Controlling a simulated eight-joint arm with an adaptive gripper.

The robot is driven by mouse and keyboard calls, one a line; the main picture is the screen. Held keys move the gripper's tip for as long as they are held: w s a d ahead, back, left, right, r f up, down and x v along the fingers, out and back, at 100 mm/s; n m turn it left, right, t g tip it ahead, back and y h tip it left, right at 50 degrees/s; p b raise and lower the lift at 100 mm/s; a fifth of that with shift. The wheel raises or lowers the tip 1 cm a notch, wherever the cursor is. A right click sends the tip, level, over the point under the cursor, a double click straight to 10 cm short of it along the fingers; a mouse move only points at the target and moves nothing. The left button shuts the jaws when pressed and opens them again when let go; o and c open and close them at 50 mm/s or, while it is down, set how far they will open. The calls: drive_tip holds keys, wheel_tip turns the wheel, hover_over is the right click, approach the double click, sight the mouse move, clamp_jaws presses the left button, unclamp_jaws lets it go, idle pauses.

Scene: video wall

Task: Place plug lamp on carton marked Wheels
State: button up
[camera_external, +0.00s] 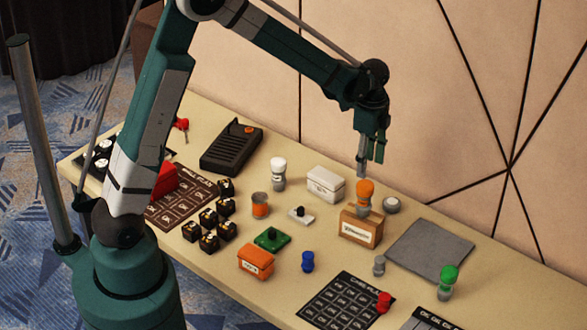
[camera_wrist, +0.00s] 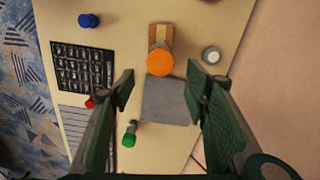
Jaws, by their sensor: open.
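A lamp with an orange cap and grey base (camera_external: 365,192) stands upright, apparently on top of a brown carton (camera_external: 358,232) with a white label too small to read. In the wrist view the orange cap (camera_wrist: 160,62) overlaps the near end of the carton (camera_wrist: 160,32) and hides its base. Similar lamps have a white cap (camera_external: 278,172) and a green cap (camera_external: 448,280); I cannot tell which is the plug lamp. My gripper (camera_external: 371,156) is open and empty above the orange-capped lamp, apart from it. Its spread fingers (camera_wrist: 163,85) show in the wrist view.
A grey mat (camera_external: 430,251) lies right of the brown carton. A white box (camera_external: 325,184) and an orange box (camera_external: 256,261) stand nearby. A small white-topped round item (camera_external: 391,205) is close behind the carton. Several black blocks stand at left. The wall rises behind the table.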

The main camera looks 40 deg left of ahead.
idle(0.4)
drive_tip(key=s+a+r+n+t, duration=0.2)
drive_tip(key=s+a+r+n, duration=0.2)
drive_tip(key=s+a+r, duration=0.3)
drive_tip(key=s+a+r+n+t, duration=0.1)
drive_tip(key=s+a+r+n, duration=0.2)
drive_tip(key=s+a+r, duration=0.5)
drive_tip(key=s+a+r+n+t, duration=0.2)
drive_tip(key=s+a+n, duration=0.2)
drive_tip(key=s, duration=0.4)
drive_tip(key=s+a+r+n+t, duration=0.2)
drive_tip(key=s+n, duration=0.3)
drive_tip(key=s, duration=0.4)
drive_tip(key=shift+a+r, duration=0.15)
drive_tip(key=shift+a, duration=0.7)
drive_tip(key=shift+s, duration=0.1)
